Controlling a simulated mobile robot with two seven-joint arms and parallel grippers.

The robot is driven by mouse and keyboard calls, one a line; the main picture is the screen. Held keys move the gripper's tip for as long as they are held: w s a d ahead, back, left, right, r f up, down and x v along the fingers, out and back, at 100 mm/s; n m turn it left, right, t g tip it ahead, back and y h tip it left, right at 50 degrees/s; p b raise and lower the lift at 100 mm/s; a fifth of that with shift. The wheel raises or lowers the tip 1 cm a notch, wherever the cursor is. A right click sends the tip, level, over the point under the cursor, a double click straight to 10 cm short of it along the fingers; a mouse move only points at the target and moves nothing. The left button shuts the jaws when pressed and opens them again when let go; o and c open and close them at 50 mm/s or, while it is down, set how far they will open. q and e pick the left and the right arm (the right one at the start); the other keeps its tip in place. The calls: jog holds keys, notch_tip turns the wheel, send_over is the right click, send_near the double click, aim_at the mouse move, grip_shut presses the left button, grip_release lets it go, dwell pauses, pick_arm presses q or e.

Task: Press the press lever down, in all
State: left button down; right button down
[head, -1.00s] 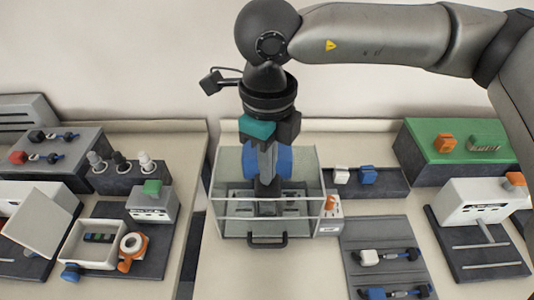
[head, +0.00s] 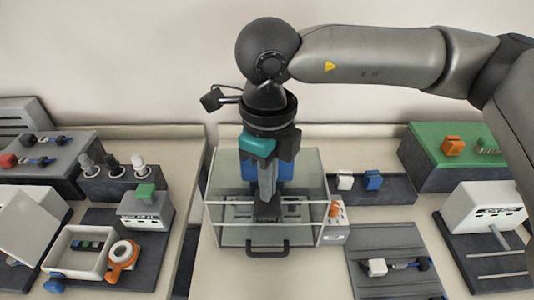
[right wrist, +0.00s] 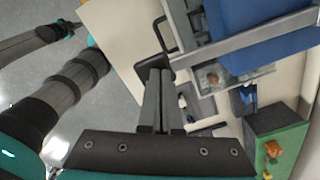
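The press is a clear-walled box (head: 222,235) at the middle of the head view, with a blue body (head: 286,172) inside. In the right wrist view the press lever (right wrist: 250,44) is a grey bar running beside the blue body (right wrist: 260,25), with a dark grip at its near end. The fingers partly hide the grip in the head view.
A black handle (head: 268,247) sticks out at the box's front. A small white unit with an orange knob (head: 335,211) stands close to its right. A dark tray (head: 380,270) lies front right, and a green-topped block (head: 465,140) stands back right. Bare table shows before the box.

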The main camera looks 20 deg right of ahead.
jog(key=shift+f+b, duration=0.6)
jog(key=shift+f, duration=0.25)
jog(key=shift+r, duration=0.1)
notch_tip(320, 180, up, 14)
jog(key=p, duration=0.7)
jog(key=shift+f, duration=0.25)
dwell(0.5)
